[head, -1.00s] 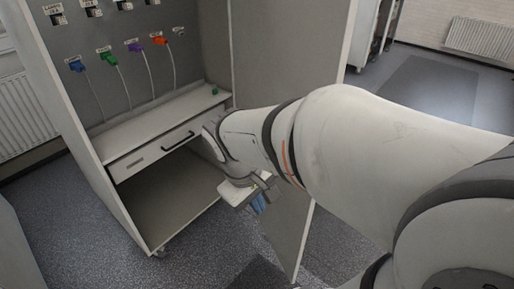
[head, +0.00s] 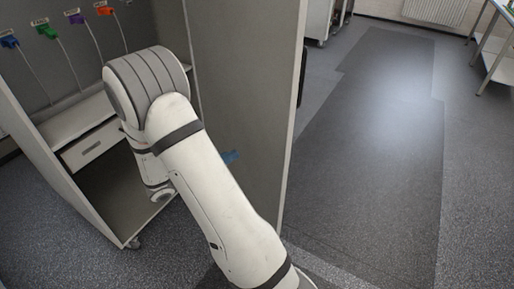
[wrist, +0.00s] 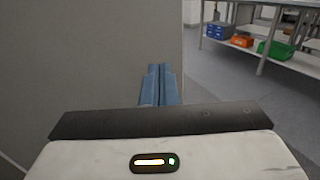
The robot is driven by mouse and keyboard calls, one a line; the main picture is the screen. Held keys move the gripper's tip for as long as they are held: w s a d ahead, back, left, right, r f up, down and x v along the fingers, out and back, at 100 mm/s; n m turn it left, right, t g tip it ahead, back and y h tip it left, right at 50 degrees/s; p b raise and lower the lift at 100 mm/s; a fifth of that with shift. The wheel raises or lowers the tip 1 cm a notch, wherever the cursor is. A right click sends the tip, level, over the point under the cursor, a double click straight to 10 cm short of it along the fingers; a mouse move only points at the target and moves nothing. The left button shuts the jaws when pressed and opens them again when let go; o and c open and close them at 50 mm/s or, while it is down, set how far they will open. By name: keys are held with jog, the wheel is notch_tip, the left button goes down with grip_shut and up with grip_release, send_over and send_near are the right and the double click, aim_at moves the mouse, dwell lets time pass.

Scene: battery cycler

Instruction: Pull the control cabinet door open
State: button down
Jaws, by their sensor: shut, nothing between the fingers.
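The control cabinet (head: 75,152) stands at left in the head view, its interior exposed. Its door (head: 245,75) is a tall grey panel standing open on the right side, with its inner face toward me. A dark handle (head: 302,76) shows at the door's far edge.
Inside the cabinet are a drawer (head: 90,147) and several coloured plugs with cables. Open floor (head: 385,130) lies right of the door. A bench (head: 492,50) stands at far right; the wrist view shows a shelf with blue, orange and green bins (wrist: 270,48).

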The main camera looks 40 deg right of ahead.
aim_at(278, 137)
jog(key=d, duration=0.4)
jog(key=d+p, duration=0.1)
jog(key=d, duration=0.4)
jog(key=s+d+p, duration=0.1)
jog(key=d, duration=0.3)
jog(key=shift+s+d, duration=0.1)
jog(key=shift+d, duration=0.3)
